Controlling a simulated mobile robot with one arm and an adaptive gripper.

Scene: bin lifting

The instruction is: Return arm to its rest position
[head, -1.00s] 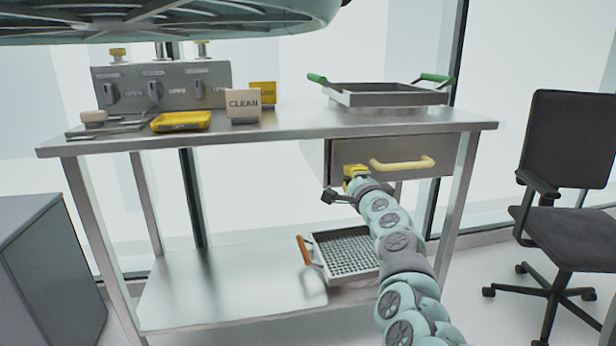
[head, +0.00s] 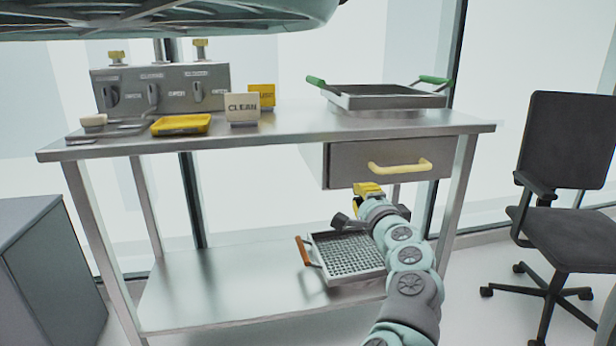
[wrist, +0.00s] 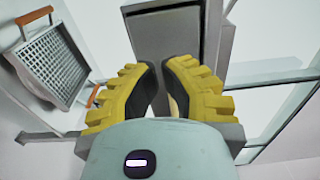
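My arm reaches up from the lower right in the head view. Its yellow gripper (head: 368,189) is just below the table's drawer (head: 345,162), in front of it in the picture. In the wrist view my gripper (wrist: 160,66) has its two yellow fingers with dark pads apart, with a gap between them. No held object shows between them. The underside of the drawer (wrist: 165,40) appears beyond the fingertips.
A perforated tray (head: 345,255) with an orange handle rests on the table's lower shelf (head: 220,285). A green-handled tray (head: 385,101) stands on the metal tabletop (head: 290,133). An office chair (head: 565,235) is at the right, a grey cabinet (head: 50,270) at the left.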

